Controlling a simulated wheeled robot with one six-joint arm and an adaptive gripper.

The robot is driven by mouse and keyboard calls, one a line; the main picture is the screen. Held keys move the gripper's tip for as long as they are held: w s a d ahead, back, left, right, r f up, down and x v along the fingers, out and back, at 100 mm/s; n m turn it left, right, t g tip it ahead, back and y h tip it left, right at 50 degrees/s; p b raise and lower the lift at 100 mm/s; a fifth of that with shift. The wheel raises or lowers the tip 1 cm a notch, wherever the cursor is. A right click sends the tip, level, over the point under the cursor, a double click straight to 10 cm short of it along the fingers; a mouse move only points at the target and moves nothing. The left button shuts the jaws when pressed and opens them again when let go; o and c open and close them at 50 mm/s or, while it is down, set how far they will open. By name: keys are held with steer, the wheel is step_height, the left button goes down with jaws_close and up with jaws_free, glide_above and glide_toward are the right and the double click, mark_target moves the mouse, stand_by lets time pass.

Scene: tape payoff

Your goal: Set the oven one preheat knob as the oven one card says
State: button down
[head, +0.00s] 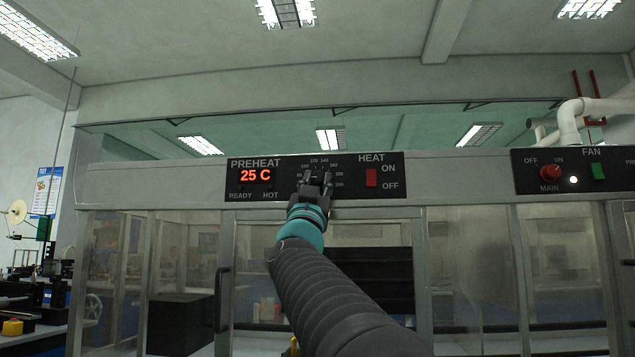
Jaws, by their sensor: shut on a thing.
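The oven control panel (343,193) is black and shows in the middle of the head view. Its PREHEAT display (255,175) reads 25 C in orange. A dial scale (323,162) with small white numbers sits right of the display. My gripper (315,180) is in front of that dial, shut on the preheat knob. The knob itself is hidden behind my gripper, so I cannot tell where it points. A red HEAT switch (371,178) sits to the right, between the ON and OFF labels. I cannot make out an oven one card.
A second panel (575,170) at the right has a red MAIN knob (550,172), a lit white lamp and a green FAN switch (598,171). Glass-fronted cabinets stand below the panels, with a dark door handle (219,300). A cluttered bench is at the far left.

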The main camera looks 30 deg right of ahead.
steer(key=m+g+h, duration=0.1)
steer(key=m+g, duration=0.1)
steer(key=m, duration=0.1)
steer(key=m+g+h, duration=0.3)
steer(key=m+g, duration=0.1)
steer(key=m, duration=0.1)
steer(key=shift+w+a+m+h, duration=0.25)
steer(key=shift+a+m+h, duration=0.05)
steer(key=shift+h, duration=0.1)
steer(key=m+g, duration=0.3)
steer(key=m, duration=0.1)
steer(key=m+g, duration=0.3)
steer(key=shift+a+r+m+g+h, duration=0.1)
steer(key=shift+r+m+g+h, duration=0.1)
steer(key=shift+m+g+h, duration=0.15)
steer(key=shift+m+g, duration=0.25)
steer(key=c, duration=0.8)
jaws_free()
steer(key=shift+c, duration=0.2)
steer(key=v, duration=1.2)
